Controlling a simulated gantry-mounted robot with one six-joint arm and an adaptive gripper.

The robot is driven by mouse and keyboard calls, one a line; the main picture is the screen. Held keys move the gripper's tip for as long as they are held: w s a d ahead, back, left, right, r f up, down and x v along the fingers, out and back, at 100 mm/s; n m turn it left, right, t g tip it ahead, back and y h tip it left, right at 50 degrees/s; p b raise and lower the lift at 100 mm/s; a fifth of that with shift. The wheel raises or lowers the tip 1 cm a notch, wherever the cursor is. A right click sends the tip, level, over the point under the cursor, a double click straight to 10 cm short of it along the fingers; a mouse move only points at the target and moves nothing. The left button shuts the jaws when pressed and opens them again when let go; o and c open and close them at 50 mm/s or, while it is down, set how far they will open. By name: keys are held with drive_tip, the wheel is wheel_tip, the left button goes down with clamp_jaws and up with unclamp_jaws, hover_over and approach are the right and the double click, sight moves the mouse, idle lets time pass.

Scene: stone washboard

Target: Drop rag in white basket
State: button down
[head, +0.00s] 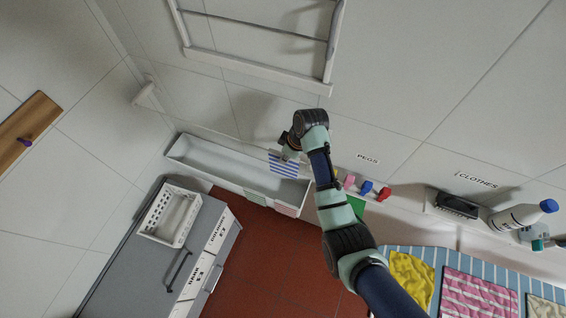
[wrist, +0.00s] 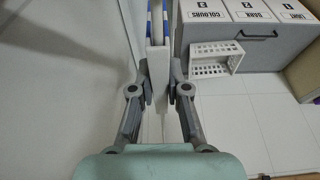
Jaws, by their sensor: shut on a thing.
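A blue-and-white striped rag (head: 283,164) is at the fingers of my gripper (head: 288,153), over the long white trough (head: 215,165) in the head view. In the wrist view, my gripper (wrist: 158,85) is shut on the rag, whose blue edges show at the top (wrist: 150,25). I cannot tell whether the rag touches the trough. The white basket (head: 169,215) with slotted sides sits on a grey cabinet at the lower left, well apart from my gripper. The basket also shows right of the fingers in the wrist view (wrist: 215,68). I see nothing in it.
Green-striped (head: 256,198) and pink-striped (head: 287,209) cloths hang on the trough's near side. Coloured pegs (head: 366,187) and bottles (head: 515,217) line the shelf at right. A white rack (head: 260,65) is above.

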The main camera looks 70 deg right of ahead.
drive_tip(key=shift+r+p, duration=2.45)
drive_tip(key=shift+r, duration=3.5)
drive_tip(key=shift+r, duration=2.95)
drive_tip(key=shift+f, duration=0.1)
